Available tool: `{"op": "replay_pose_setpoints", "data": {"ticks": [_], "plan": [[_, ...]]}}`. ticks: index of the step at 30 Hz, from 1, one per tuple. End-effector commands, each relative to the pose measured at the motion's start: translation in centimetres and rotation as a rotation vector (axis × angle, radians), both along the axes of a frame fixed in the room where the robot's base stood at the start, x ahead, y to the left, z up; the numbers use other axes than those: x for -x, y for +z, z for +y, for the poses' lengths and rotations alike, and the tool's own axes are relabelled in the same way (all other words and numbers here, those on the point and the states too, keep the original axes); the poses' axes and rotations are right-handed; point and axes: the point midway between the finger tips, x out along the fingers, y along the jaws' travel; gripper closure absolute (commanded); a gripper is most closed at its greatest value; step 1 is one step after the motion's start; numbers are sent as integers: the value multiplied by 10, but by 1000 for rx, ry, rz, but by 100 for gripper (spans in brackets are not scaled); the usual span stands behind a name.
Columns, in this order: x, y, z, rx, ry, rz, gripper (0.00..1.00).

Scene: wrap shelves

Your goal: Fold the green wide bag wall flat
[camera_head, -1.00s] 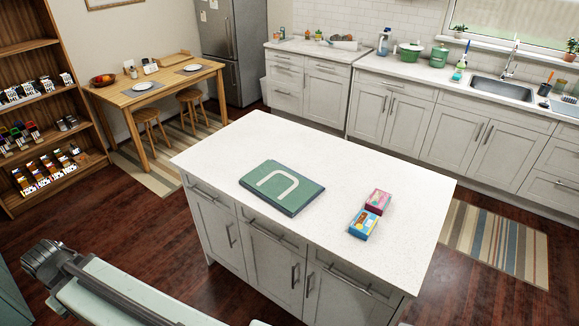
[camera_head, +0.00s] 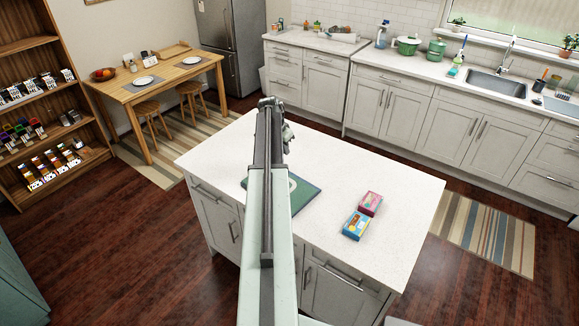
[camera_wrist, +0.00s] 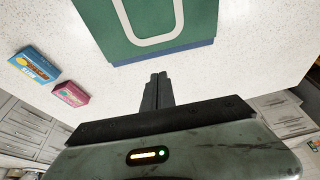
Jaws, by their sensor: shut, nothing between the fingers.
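The green wide bag (camera_head: 307,196) lies flat on the white island counter, with its pale handle loop on its upper face. My arm hides most of it in the head view. In the wrist view the green bag (camera_wrist: 95,35) fills the top middle, with a blue-grey edge along its near side. My gripper (camera_wrist: 158,78) is shut and empty. Its tips show just short of that edge in the wrist view; the height above the counter is hard to tell. In the head view my gripper's fingers cannot be made out.
A pink box (camera_head: 370,203) and a blue-and-yellow box (camera_head: 356,226) lie end to end on the island counter (camera_head: 405,190), right of the bag. The counter around them is clear. A wooden shelf (camera_head: 60,110) with small goods stands at the far left.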

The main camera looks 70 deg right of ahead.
Motion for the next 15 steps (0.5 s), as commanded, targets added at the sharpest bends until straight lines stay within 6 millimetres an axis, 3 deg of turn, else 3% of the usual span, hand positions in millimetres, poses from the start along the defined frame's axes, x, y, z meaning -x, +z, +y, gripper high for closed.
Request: {"op": "replay_pose_setpoints", "data": {"ticks": [8,15], "plan": [[1,-29,-6,-1,3,1,100],[6,-79,-21,-2,5,1,100]]}}
